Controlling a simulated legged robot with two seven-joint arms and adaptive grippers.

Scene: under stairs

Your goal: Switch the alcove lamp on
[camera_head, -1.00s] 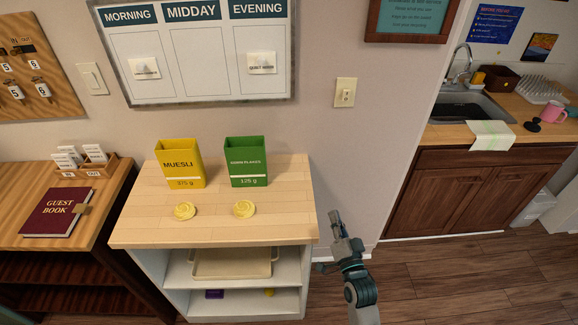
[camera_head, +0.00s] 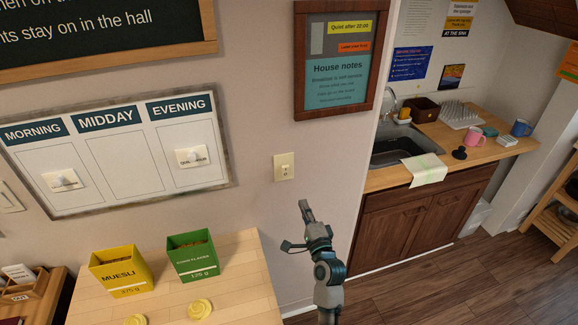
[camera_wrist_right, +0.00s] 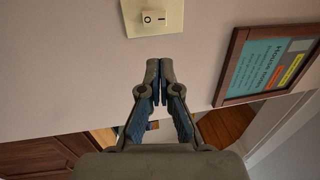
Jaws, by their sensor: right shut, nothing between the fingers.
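A cream wall switch (camera_head: 284,167) is on the wall right of the meal board. In the right wrist view, its small white rocker (camera_wrist_right: 153,18) carries an O and an I mark, and part of its plate is cut off at the top edge. My right gripper (camera_head: 305,206) is shut and empty, below and a little right of the switch in the head view. In the right wrist view the closed fingertips (camera_wrist_right: 160,67) point toward the switch, apart from it. No alcove lamp is identifiable. My left gripper is not in view.
A framed house notes board (camera_head: 342,62) hangs right of the switch. A wooden-topped shelf (camera_head: 235,270) with muesli (camera_head: 122,270) and corn flakes (camera_head: 192,257) boxes stands at the lower left. The sink counter (camera_head: 475,153) is at right. Wall around the switch is clear.

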